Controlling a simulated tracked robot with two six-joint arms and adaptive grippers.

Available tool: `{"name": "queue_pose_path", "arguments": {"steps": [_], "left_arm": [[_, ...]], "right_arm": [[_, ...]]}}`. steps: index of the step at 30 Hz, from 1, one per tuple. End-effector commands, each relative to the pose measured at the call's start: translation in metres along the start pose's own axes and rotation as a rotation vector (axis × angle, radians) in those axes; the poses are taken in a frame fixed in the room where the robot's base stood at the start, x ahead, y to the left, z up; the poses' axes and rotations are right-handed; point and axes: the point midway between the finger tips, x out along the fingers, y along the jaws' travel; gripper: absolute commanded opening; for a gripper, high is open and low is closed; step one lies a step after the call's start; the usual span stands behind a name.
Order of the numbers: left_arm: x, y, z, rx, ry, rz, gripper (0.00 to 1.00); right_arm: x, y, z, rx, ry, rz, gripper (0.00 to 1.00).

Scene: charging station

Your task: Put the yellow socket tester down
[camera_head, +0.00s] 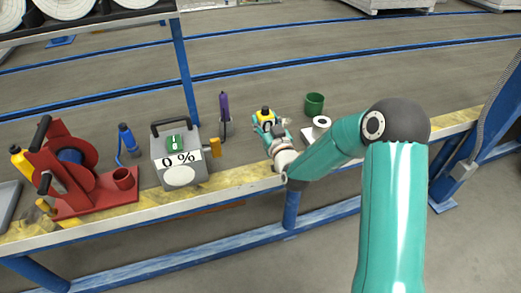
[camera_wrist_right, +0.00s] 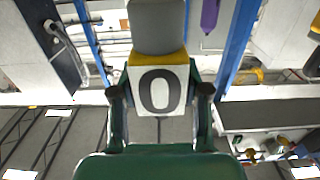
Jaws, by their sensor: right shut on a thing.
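The yellow socket tester (camera_head: 264,114) shows beyond my right gripper (camera_head: 268,128), over the workbench (camera_head: 235,183). Its body is yellow with a dark top in the head view. In the right wrist view the tester (camera_wrist_right: 158,62) has a grey end, a yellow band and a white face marked 0. The green fingers of my right gripper (camera_wrist_right: 159,105) press on both sides of it. The gripper hides its lower part in the head view, so I cannot tell whether it touches the bench. My left gripper is not in view.
A grey box (camera_head: 186,158) marked 0 % with a yellow plug (camera_head: 215,147) stands left of the gripper. A purple-handled tool (camera_head: 224,108) is behind. A green cup (camera_head: 314,104) and a white round-topped item (camera_head: 321,122) are right. A red reel stand (camera_head: 95,190) is far left.

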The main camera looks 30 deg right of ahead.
Motion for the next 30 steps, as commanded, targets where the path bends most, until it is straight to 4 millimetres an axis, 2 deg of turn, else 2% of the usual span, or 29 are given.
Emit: {"name": "queue_pose_path", "arguments": {"steps": [1, 4, 13, 19, 22, 30], "left_arm": [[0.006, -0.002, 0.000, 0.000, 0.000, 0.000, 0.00], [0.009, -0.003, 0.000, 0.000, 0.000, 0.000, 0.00], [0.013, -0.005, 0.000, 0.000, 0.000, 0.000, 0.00], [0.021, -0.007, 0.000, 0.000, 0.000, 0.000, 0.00], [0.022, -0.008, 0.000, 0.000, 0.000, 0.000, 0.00], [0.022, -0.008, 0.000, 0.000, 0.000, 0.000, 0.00]], "right_arm": [[0.000, 0.000, 0.017, 0.001, -0.003, -0.001, 0.01], [0.000, 0.000, 0.036, 0.000, -0.001, 0.000, 0.01], [0.001, -0.001, 0.058, 0.000, 0.003, -0.001, 0.01], [0.000, -0.001, 0.088, 0.000, 0.000, -0.001, 0.01], [0.001, -0.001, 0.095, 0.000, 0.003, -0.001, 0.01], [0.001, -0.001, 0.095, 0.000, 0.004, -0.002, 0.01]]}}
